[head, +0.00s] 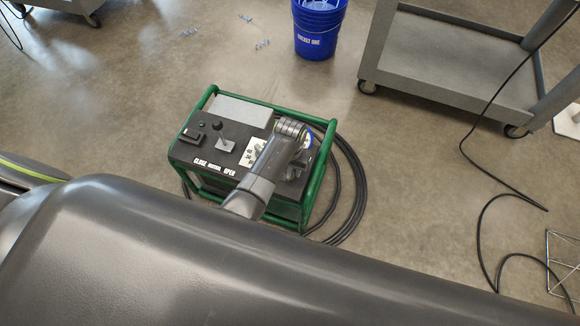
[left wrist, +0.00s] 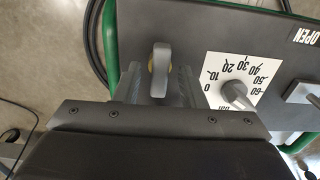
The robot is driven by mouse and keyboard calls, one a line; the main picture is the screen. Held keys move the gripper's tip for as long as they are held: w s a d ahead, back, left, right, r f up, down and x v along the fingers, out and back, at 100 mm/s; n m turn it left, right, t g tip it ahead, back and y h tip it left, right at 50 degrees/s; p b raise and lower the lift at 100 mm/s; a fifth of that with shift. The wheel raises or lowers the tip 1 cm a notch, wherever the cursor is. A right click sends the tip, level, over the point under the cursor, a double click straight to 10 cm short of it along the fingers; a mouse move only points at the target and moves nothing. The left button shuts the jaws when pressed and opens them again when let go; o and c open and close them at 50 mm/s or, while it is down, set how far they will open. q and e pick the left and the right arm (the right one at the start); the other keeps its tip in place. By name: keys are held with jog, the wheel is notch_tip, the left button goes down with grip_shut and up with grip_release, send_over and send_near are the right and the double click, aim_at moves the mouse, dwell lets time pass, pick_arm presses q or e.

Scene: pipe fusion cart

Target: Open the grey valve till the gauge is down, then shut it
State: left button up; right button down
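The grey valve handle (left wrist: 162,70), with a bit of brass at its stem, stands at the right end of the black panel (left wrist: 272,35). My left gripper (left wrist: 158,88) has its fingers on either side of this handle. They look apart, with small gaps beside the handle. In the head view my left gripper (head: 297,168) is over the panel's right end and hides the valve. A round blue-and-white face (head: 308,139), probably the gauge, shows partly behind my wrist; its needle cannot be read. My right gripper is not in view.
The green-framed unit (head: 273,104) also carries a lever (head: 225,145) marked CLOSE, NEUTRAL, OPEN and a grey knob (left wrist: 236,94) on a white bar scale. Black hoses (head: 352,185) coil at its right. A blue bucket (head: 318,28) and grey cart (head: 455,60) stand behind.

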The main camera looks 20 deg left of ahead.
pick_arm(q)
grip_shut()
